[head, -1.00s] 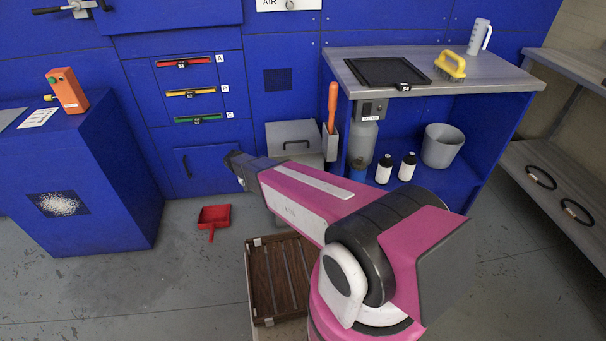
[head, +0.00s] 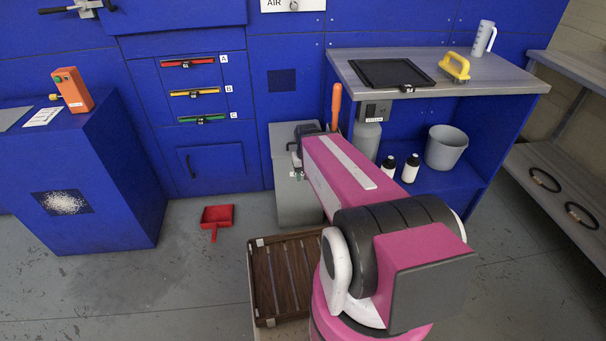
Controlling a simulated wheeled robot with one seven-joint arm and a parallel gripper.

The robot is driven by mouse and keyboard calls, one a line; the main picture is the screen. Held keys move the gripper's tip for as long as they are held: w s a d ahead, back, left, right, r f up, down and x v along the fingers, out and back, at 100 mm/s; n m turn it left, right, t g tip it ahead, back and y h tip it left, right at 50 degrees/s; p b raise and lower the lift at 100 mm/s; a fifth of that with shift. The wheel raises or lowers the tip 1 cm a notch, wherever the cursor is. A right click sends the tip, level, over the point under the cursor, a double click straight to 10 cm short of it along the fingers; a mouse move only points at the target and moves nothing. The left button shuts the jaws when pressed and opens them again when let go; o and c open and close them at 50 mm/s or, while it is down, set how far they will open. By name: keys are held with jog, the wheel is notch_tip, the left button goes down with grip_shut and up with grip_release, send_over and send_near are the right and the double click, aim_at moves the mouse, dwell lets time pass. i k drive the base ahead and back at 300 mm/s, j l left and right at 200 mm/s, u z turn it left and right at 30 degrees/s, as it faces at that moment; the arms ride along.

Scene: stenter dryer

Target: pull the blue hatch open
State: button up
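The blue hatch (head: 216,171) is a flat panel low on the blue machine wall, below three slots marked A, B and C. A black upright handle (head: 190,166) is on its left side. The hatch looks shut, flush with the wall. My gripper (head: 297,165) is to the right of the hatch, in front of a grey bin, and apart from the handle. It is small and dark here, and I cannot tell how its fingers stand.
The grey bin (head: 292,205) stands right of the hatch. A red dustpan (head: 217,216) lies on the floor before it, and a brown slatted crate (head: 262,283) is nearer. A blue cabinet (head: 115,190) stands left. Floor between cabinet and crate is mostly clear.

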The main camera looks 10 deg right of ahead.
aim_at(207, 162)
jog(key=i+j, duration=0.1)
jog(key=j, duration=0.55)
jog(key=i+j, duration=0.1)
jog(key=j, duration=0.55)
jog(key=z, duration=0.05)
